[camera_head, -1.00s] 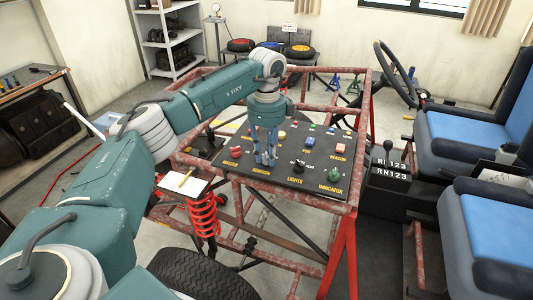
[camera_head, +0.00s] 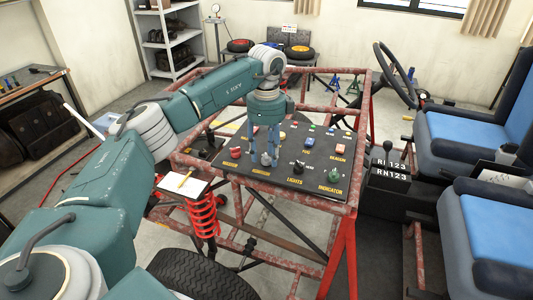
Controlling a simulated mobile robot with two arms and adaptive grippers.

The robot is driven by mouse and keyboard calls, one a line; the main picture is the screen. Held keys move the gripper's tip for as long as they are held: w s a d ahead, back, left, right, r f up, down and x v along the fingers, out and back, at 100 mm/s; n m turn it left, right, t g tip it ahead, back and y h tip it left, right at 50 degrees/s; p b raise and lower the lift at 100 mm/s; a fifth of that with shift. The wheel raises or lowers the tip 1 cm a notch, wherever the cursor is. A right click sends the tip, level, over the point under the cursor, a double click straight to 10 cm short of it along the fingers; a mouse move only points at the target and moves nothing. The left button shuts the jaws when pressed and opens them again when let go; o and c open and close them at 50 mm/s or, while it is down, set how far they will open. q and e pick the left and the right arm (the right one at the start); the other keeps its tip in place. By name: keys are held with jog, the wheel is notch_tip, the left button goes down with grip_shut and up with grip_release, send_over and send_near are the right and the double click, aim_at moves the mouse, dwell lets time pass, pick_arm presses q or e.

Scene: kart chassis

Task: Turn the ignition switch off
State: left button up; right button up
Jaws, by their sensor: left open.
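The ignition switch, a grey knob (camera_head: 266,159), sits on the dark control panel (camera_head: 285,183) above a yellow label. My left gripper (camera_head: 263,156) points down over it and is open, with a blue finger on either side of the knob. Its fingertips are close to the panel; whether they touch the knob cannot be told. The knob's exact turn position is too small to read. My right gripper is not in view.
Close by on the panel are a red knob (camera_head: 236,153), a blue button (camera_head: 309,142), an orange beacon switch (camera_head: 340,149) and a green indicator knob (camera_head: 334,176). The rusty red frame (camera_head: 345,209) surrounds the panel. Blue seats stand at the right.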

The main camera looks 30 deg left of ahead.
aim_at(266, 155)
pick_arm(q)
notch_tip(266, 155, up, 12)
jog(key=shift+f, duration=0.25)
jog(key=shift+f, duration=0.1)
dwell(0.5)
